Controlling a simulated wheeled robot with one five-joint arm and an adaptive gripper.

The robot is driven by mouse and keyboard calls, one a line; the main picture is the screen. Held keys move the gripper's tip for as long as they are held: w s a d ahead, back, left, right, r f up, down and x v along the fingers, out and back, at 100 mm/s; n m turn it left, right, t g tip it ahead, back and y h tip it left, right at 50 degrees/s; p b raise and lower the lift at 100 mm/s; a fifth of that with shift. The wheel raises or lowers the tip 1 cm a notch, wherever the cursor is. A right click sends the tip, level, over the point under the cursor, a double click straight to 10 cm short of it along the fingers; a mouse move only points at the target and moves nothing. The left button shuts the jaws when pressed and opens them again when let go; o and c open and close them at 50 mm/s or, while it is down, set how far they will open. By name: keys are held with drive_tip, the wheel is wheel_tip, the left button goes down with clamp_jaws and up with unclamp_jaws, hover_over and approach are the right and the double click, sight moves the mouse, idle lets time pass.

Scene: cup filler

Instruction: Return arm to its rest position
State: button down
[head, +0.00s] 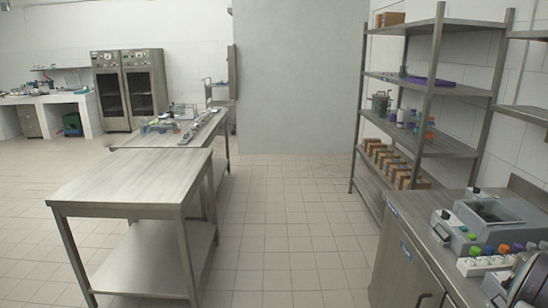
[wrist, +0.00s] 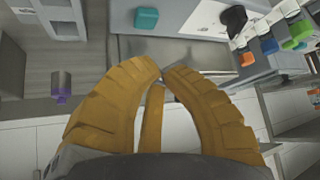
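My gripper (wrist: 162,72) shows in the wrist view as curved yellow-brown fingers. The fingertips come almost together, with a narrow gap and nothing between them. A third finger shows behind the two front ones. The gripper and arm do not show in the head view. The fingers appear apart from these things.
In the head view a grey machine (head: 495,222) and coloured caps (head: 488,249) stand on the right counter. A metal shelf rack (head: 425,85) stands behind it. An empty steel table (head: 135,180) is at the left. The tiled floor (head: 285,220) between is clear.

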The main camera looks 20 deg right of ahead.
drive_tip(key=s+a+f+y, duration=0.1)
drive_tip(key=a+f, duration=0.2)
drive_tip(key=a+f+y, duration=0.2)
drive_tip(key=a+f, duration=0.1)
drive_tip(key=a, duration=0.1)
drive_tip(key=s+a+f+g+y, duration=0.1)
drive_tip(key=a+f, duration=0.2)
drive_tip(key=f, duration=0.1)
drive_tip(key=shift+s+a+y, duration=0.3)
drive_tip(key=s+a+y, duration=0.2)
drive_tip(key=a+y, duration=0.1)
drive_tip(key=a, duration=0.7)
drive_tip(key=w+a+r+n+t, duration=0.1)
drive_tip(key=a+r+n, duration=0.3)
drive_tip(key=a, duration=1)
drive_tip(key=w+a+r+n, duration=0.3)
drive_tip(key=a+r+n, duration=0.2)
drive_tip(key=a, duration=0.9)
drive_tip(key=w+a+r+n+t, duration=0.1)
drive_tip(key=a+r+n, duration=0.4)
drive_tip(key=a, duration=0.9)
drive_tip(key=shift+w+a+r+n+t, duration=0.2)
drive_tip(key=shift+w+a+n+t, duration=0.15)
drive_tip(key=shift+w+n, duration=0.35)
drive_tip(key=shift+w+d, duration=0.1)
